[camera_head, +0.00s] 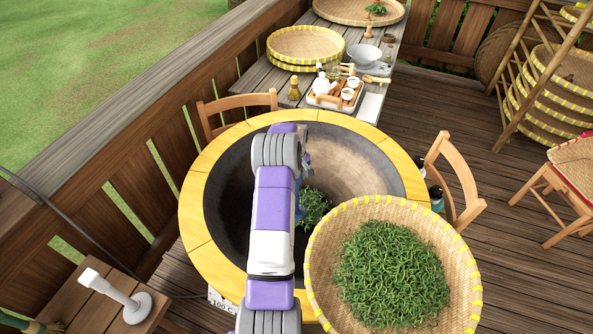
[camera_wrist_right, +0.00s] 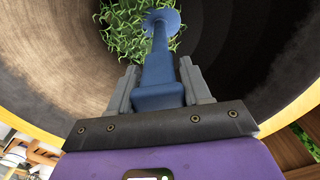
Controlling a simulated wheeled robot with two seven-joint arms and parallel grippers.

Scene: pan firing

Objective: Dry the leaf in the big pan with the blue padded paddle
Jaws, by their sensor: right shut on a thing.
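The big pan (camera_head: 350,150) is a dark, wide bowl in a yellow wooden surround. A small pile of green leaf (camera_head: 315,205) lies in its bottom and also shows in the right wrist view (camera_wrist_right: 120,35). My right gripper (camera_wrist_right: 158,80) is shut on the handle of the blue padded paddle (camera_wrist_right: 160,55). The paddle's round blue head (camera_wrist_right: 163,17) is over the leaf, at or very near it; I cannot tell whether they touch. In the head view my right arm reaches over the pan and hides most of the gripper and paddle. My left gripper is not in view.
A woven tray (camera_head: 320,240) heaped with green leaf (camera_head: 390,275) overlaps the pan's front right edge. Wooden chairs (camera_head: 455,175) stand around the pan. Behind, a table holds baskets (camera_head: 305,45) and a tea set (camera_head: 335,95).

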